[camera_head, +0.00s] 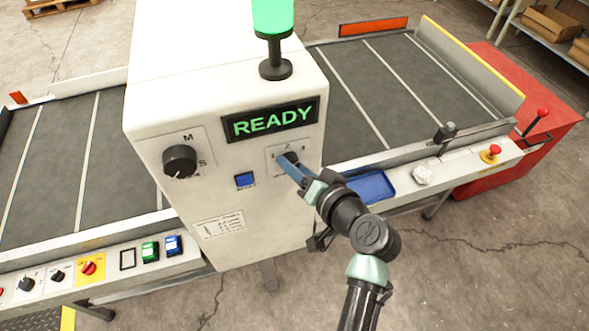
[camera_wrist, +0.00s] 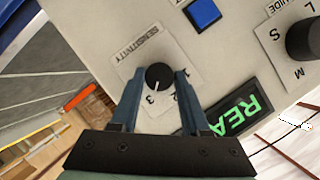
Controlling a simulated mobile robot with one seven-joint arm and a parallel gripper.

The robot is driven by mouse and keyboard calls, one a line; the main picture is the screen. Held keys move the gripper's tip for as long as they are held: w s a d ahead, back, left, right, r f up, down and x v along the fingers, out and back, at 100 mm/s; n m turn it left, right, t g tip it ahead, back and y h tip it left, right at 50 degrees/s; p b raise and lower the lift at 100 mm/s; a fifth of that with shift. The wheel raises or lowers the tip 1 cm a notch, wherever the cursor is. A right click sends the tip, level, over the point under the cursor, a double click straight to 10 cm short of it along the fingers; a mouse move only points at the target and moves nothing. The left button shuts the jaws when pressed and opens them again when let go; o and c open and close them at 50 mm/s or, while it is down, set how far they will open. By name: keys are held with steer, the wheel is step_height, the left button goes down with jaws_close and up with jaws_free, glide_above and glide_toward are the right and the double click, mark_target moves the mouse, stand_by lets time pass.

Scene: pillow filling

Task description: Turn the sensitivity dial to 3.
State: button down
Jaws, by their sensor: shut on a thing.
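The sensitivity dial (camera_wrist: 158,75) is a small round black knob on a pale label plate (camera_wrist: 166,48) on the white machine's front. The plate is marked SENSITIVITY and carries numbers. The dial's white pointer line runs down and slightly left in the wrist view, toward the 3. My gripper (camera_wrist: 158,78) has one blue finger on each side of the knob and is shut on it. In the head view my gripper (camera_head: 288,163) reaches the plate below the READY display, and its fingers hide most of the dial (camera_head: 287,158).
The white machine (camera_head: 225,75) shows a green READY display (camera_head: 270,120). The guide dial (camera_head: 180,160), a larger black knob, sits to the left, with a blue button (camera_head: 245,180) between the dials. A blue tray (camera_head: 372,187) lies just right of my gripper. Conveyor belts (camera_head: 365,95) flank the machine.

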steer(key=shift+d+f+m, duration=0.1)
steer(key=shift+m, duration=0.3)
steer(key=shift+y, duration=0.3)
steer(key=shift+c, duration=1.9)
jaws_free()
steer(key=shift+b, duration=0.3)
steer(key=b+v, duration=0.2)
steer(key=v, duration=1.1)
